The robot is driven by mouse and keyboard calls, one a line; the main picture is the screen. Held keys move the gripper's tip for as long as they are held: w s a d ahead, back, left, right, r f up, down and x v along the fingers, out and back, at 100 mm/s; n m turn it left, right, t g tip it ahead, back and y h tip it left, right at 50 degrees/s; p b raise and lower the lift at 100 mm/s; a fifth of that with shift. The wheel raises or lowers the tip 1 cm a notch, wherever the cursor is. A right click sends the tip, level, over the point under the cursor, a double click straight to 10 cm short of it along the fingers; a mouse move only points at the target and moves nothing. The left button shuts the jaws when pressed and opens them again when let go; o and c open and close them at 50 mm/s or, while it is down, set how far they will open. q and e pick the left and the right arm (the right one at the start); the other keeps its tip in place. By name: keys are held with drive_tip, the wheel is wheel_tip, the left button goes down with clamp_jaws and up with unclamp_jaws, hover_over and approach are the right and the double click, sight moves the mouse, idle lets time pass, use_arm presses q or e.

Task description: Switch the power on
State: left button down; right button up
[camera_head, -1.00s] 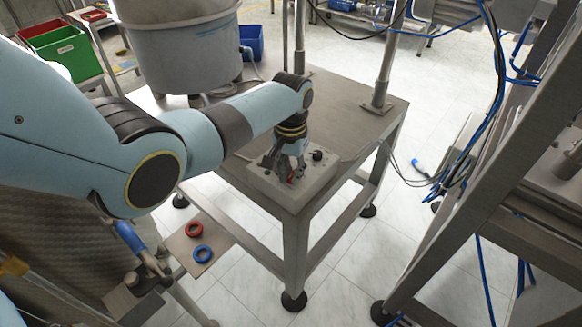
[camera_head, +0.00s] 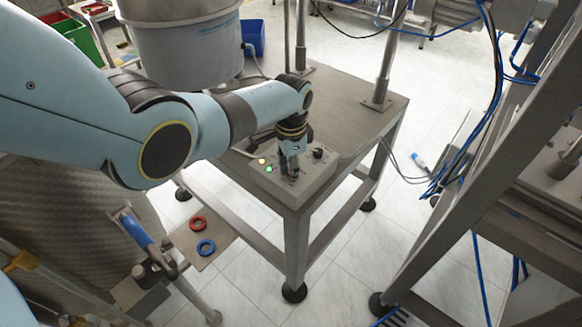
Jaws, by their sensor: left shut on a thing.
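The grey control box (camera_head: 316,178) sits on the near corner of the metal table. My left gripper (camera_head: 291,172) points down onto its top, with the fingers closed together on a small switch that they mostly hide. Left of the fingers, a green lamp (camera_head: 269,169) glows on the box, with a pale yellowish lamp (camera_head: 262,161) beside it. A black knob (camera_head: 318,152) stands on the box to the right of the gripper. My right gripper is out of view.
A large grey bowl feeder (camera_head: 185,50) stands on the table (camera_head: 350,100) behind my left arm. A metal post (camera_head: 385,60) rises at the table's right. Red (camera_head: 197,223) and blue (camera_head: 206,247) rings lie on a plate at lower left. A metal frame fills the right side.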

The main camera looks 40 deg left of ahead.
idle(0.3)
use_arm(q)
drive_tip(key=c, duration=1.4)
unclamp_jaws()
wheel_tip(320, 180, up, 12)
drive_tip(key=shift+f, duration=0.1)
